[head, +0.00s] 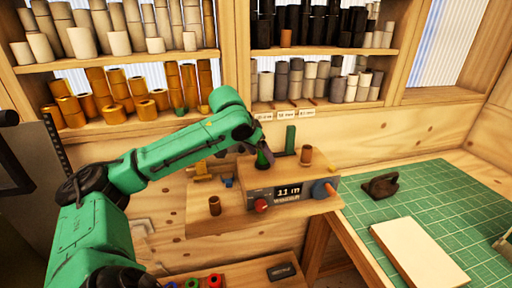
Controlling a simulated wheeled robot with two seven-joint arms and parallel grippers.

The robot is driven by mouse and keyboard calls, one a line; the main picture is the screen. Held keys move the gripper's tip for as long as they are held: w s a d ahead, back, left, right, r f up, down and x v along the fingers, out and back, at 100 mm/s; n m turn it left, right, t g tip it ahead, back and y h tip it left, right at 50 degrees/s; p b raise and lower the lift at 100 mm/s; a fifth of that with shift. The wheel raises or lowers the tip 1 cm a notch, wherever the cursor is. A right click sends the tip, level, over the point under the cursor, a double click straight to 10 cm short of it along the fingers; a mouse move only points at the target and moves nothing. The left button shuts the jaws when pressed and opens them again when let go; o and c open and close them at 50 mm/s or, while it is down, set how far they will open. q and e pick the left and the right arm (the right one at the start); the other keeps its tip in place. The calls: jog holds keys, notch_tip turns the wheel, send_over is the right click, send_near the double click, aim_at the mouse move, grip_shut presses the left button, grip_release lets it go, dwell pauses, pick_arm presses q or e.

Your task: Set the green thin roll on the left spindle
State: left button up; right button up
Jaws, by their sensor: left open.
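My left gripper (262,148) is at the end of the green arm that reaches in from the left. It is open, just above a small dark green piece (263,161) at the back of the wooden winding bench. This piece looks like a thin green roll standing upright, but the gripper hides its top. I cannot tell whether it sits on a spindle or touches the fingers. A taller green upright (290,139) stands to its right. No bare left spindle shows clearly. My right gripper is not in view.
A box with a lit display (289,191) and a red knob (261,205) fronts the bench. Brown cylinders stand at its right (306,154) and front left (215,206). Coloured rings (214,280) lie below. Shelves of rolls rise behind. A green mat (440,200) lies right.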

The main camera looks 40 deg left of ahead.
pick_arm(q)
jog(key=b+v, duration=0.1)
jog(key=v, duration=0.5)
jog(key=shift+s+r+b, duration=0.1)
jog(key=shift+r+b, duration=0.1)
jog(key=shift+b, duration=0.1)
jog(key=v, duration=0.7)
jog(key=shift+s+r+p, duration=0.2)
jog(key=shift+r+p, duration=0.1)
jog(key=shift+p, duration=0.05)
